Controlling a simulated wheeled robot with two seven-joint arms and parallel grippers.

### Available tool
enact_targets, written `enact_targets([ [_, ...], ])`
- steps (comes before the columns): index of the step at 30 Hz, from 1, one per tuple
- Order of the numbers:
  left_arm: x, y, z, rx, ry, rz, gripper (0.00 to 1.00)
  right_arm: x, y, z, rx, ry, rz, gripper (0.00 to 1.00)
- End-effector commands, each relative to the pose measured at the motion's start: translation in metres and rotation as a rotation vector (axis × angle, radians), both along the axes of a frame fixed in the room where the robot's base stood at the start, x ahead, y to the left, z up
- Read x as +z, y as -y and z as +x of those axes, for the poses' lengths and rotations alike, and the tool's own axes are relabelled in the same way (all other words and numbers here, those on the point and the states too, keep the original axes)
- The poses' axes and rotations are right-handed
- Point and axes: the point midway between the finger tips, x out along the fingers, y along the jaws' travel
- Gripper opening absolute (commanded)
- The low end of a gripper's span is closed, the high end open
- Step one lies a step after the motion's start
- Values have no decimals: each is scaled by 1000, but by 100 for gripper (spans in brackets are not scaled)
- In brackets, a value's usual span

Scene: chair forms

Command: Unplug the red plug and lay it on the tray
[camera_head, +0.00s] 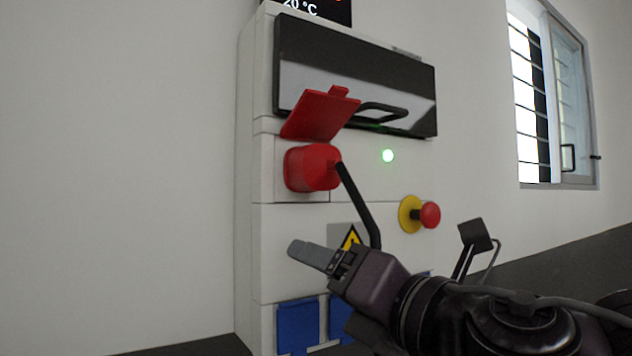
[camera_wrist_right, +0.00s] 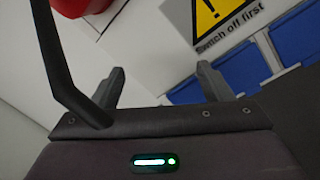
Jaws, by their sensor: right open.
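The red plug (camera_head: 312,168) sits in a socket on the front of a white cabinet, under a raised red lid (camera_head: 322,112). The gripper is open and empty, below the plug and in front of the cabinet. In the right wrist view, my right gripper (camera_wrist_right: 160,82) has its fingers apart with nothing between them. No tray or left gripper shows.
The white cabinet (camera_head: 285,232) has a red button (camera_head: 430,215) on a yellow base, a lit green lamp (camera_head: 388,156) and a dark handled cover (camera_head: 350,80). A warning sign (camera_wrist_right: 222,18) reads "Switch off first". Closed blue covers (camera_head: 298,325) are below. A window (camera_head: 555,95) is at right.

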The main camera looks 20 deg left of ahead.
Motion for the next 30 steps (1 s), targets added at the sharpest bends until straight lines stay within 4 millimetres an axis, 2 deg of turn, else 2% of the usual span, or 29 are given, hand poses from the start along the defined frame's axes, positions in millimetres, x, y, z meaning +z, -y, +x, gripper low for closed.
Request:
enact_targets([
  [1,0,0,0,0,0,0,36,20,3,-5,-10,89,-67,73],
  [3,0,0,0,0,0,0,36,39,8,-10,-24,188,-159,73],
  [9,0,0,0,0,0,0,36,89,30,-26,-81,391,-361,73],
  [12,0,0,0,0,0,0,36,105,40,-33,-105,447,-418,73],
  [18,0,0,0,0,0,0,36,119,49,-38,-125,489,-462,73],
  [30,3,0,0,0,1,0,36,120,46,-37,-123,488,-463,73],
])
